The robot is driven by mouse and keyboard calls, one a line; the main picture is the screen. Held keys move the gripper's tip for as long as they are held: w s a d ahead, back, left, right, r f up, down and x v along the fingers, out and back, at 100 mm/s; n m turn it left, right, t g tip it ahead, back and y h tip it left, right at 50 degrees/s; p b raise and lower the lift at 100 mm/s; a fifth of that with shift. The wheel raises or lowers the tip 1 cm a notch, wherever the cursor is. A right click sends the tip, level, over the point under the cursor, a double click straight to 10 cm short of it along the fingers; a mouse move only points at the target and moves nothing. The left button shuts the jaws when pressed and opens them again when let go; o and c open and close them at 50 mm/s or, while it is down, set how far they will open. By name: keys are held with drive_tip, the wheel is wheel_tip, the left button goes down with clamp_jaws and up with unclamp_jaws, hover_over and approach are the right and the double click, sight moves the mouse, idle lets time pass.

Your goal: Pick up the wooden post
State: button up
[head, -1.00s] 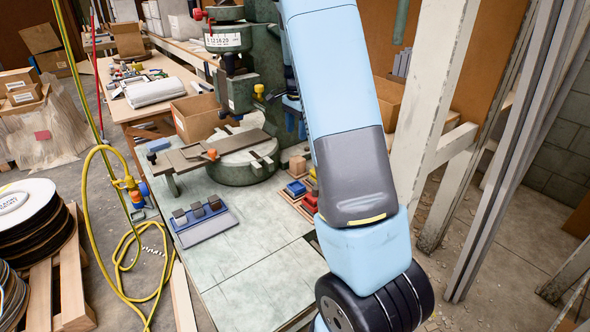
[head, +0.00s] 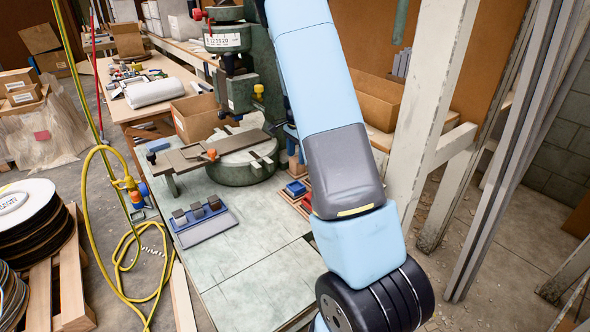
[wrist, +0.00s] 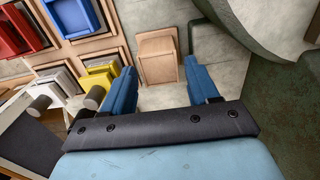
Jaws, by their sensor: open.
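The wooden post (wrist: 158,60) is a short, pale, square-sided block. In the wrist view it stands just beyond the fingertips and lines up with the gap between them. My gripper (wrist: 161,72) is open, with its two blue fingers apart and nothing held. In the head view the gripper (head: 292,138) is partly hidden by my arm, low beside the green press. The post (head: 297,164) shows there only in part, just below the fingers. I cannot tell how far down the fingers reach beside it.
A wooden tray of red, blue and yellow blocks (wrist: 75,22) lies close on the left in the wrist view. The green press (head: 245,170) stands beside the post. The table front (head: 255,265) is clear.

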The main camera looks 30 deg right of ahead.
sight(297, 163)
wheel_tip(297, 163, down, 5)
drive_tip(key=shift+s+d+r, duration=0.1)
drive_tip(key=shift+c, duration=0.4)
drive_tip(key=c, duration=0.7)
